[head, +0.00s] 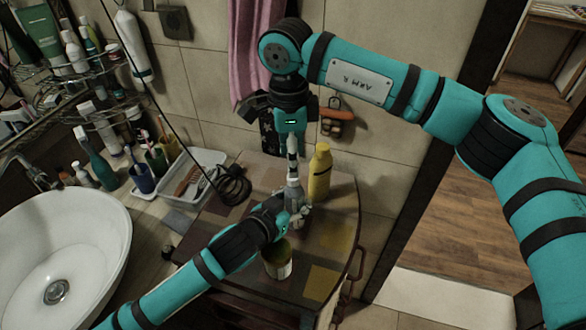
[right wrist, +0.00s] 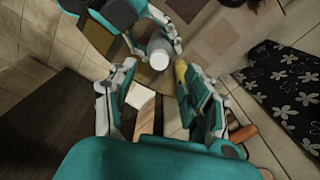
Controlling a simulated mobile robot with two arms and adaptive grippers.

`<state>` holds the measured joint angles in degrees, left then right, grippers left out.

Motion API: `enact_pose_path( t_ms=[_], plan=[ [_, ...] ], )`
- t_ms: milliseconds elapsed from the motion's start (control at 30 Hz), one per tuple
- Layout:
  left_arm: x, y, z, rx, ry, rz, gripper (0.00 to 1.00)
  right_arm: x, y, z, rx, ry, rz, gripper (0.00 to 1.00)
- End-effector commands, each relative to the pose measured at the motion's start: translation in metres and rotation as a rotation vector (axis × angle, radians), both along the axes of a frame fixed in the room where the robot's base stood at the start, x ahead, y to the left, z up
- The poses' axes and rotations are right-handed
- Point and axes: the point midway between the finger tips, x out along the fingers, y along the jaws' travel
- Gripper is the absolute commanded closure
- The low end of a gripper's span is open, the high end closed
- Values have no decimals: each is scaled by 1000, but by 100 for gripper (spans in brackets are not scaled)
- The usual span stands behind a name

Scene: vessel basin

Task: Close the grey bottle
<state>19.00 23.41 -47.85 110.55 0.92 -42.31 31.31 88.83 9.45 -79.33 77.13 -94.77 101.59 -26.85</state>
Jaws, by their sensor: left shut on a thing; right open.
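The grey bottle (head: 293,192) stands on the small wooden cabinet top, partly hidden by both grippers in the head view. My left gripper (head: 296,213) comes in low from the left and is shut on the grey bottle. My right gripper (head: 292,177) points down from above, close over the bottle; its fingers show edge-on. In the right wrist view its two fingers (right wrist: 158,100) are spread apart with nothing clearly between them. There the bottle's pale round top (right wrist: 160,54) shows beyond the fingers, beside my left gripper. I cannot tell whether a cap is on.
A yellow bottle (head: 319,173) stands close to the right of the grippers. A jar (head: 278,264) stands in front of them on the cabinet (head: 325,283). A white tray (head: 208,160) and basin (head: 100,225) lie left. A pink towel (head: 248,50) hangs behind.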

Motion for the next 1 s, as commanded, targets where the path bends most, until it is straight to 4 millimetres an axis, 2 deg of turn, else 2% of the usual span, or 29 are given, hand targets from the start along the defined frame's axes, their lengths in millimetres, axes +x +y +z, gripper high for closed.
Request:
enact_pose_path(
  t_ms=[100,300,500,733,767,933,1000],
  plan=[
    [0,0,0,0,0,0,100,0,1,27,0,-3,0,50],
    [0,0,0,0,0,0,100,0,3,57,0,-1,1,50],
    [0,0,0,0,0,0,100,0,2,67,-1,1,1,50],
    [0,0,0,0,0,0,100,-1,2,67,0,1,1,50],
    [0,0,0,0,0,0,58,-1,2,67,0,1,1,50],
    [0,0,0,0,0,0,36,0,2,67,0,1,1,50],
    [0,0,0,0,0,0,33,0,2,67,0,1,1,50]
  ],
)
